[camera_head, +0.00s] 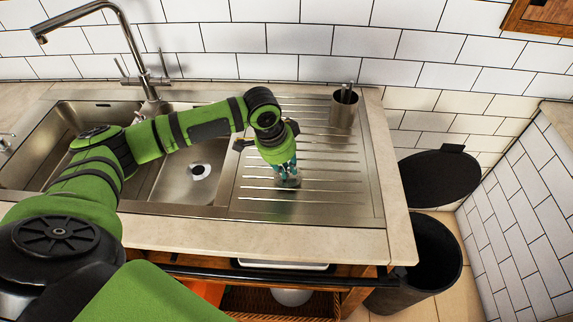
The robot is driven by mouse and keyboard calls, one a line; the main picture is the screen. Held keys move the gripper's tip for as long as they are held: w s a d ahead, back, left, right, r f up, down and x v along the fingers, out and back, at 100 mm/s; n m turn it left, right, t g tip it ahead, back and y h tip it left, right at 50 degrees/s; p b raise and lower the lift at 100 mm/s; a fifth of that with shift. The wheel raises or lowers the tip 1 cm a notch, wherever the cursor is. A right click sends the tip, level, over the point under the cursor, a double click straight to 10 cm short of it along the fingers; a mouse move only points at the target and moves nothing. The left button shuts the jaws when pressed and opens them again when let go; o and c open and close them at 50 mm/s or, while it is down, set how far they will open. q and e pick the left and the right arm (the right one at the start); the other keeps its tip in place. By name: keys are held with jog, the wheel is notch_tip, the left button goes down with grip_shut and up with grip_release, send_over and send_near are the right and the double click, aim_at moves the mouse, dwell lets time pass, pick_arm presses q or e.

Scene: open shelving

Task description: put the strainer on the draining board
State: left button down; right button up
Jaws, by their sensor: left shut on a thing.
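My left arm reaches in from the left across the sink, and its gripper (284,164) points down over the ribbed steel draining board (335,205). The gripper is shut on a small greyish thing, seemingly the strainer (288,182), at or just above the board's middle. The gripper hides most of it, and I cannot tell whether it touches the board. My right gripper is not in view.
A steel cup with utensils (343,112) stands at the board's back right. The sink bowl (193,180) lies to the left, with a tall faucet (150,85) behind. A black bin (425,262) with its lid raised stands right of the counter. The board's front right is clear.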

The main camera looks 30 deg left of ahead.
aim_at(276, 181)
pick_arm(q)
jog(key=shift+f, duration=0.15)
jog(key=shift+f, duration=0.2)
jog(key=c, duration=1.2)
grip_release()
jog(key=shift+r, duration=0.15)
jog(key=b+v, duration=0.1)
jog(key=v, duration=1.1)
